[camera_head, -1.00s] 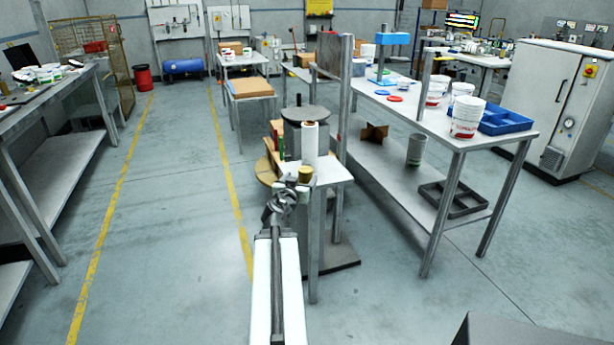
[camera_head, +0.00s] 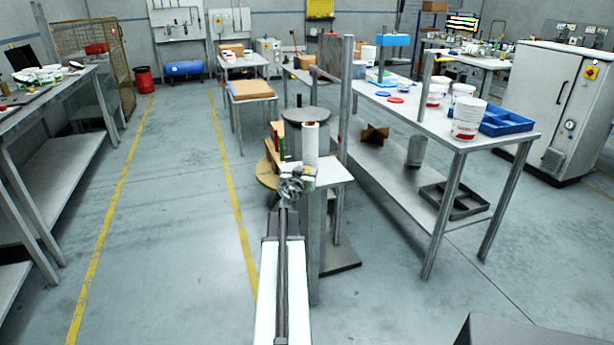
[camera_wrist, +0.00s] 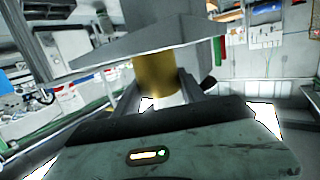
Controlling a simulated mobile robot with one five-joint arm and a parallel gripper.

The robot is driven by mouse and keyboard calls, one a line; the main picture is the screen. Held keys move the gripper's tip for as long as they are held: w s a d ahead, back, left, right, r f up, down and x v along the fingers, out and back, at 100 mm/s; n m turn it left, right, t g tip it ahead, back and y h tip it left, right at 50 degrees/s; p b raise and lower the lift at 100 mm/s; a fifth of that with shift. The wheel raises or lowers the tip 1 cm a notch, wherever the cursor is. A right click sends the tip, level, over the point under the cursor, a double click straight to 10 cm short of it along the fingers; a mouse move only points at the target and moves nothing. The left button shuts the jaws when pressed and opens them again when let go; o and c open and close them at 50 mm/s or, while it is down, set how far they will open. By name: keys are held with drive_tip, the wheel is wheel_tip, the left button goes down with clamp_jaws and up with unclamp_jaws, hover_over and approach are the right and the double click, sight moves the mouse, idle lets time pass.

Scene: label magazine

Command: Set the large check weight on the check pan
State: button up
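A brass-coloured cylinder, which looks like the check weight (camera_wrist: 155,76), stands between my two fingers in the wrist view. My gripper (camera_wrist: 158,95) appears shut on it; its lower part is partly hidden by the fingers. In the head view my gripper (camera_head: 291,180) is at the near left corner of a small grey stand (camera_head: 332,172), and the weight cannot be made out there. In the wrist view a grey plate edge (camera_wrist: 90,66) lies just behind the weight. I cannot identify the check pan for sure.
A white roll (camera_head: 311,145) and a dark round-topped machine (camera_head: 305,114) stand just beyond my gripper. A long bench (camera_head: 425,118) with white tubs (camera_head: 467,120) and a blue tray (camera_head: 507,122) is at the right. The floor to the left is clear.

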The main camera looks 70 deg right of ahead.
clamp_jaws()
drive_tip(key=shift+r, duration=0.1)
wheel_tip(320, 180, up, 28)
drive_tip(key=p, duration=2.8)
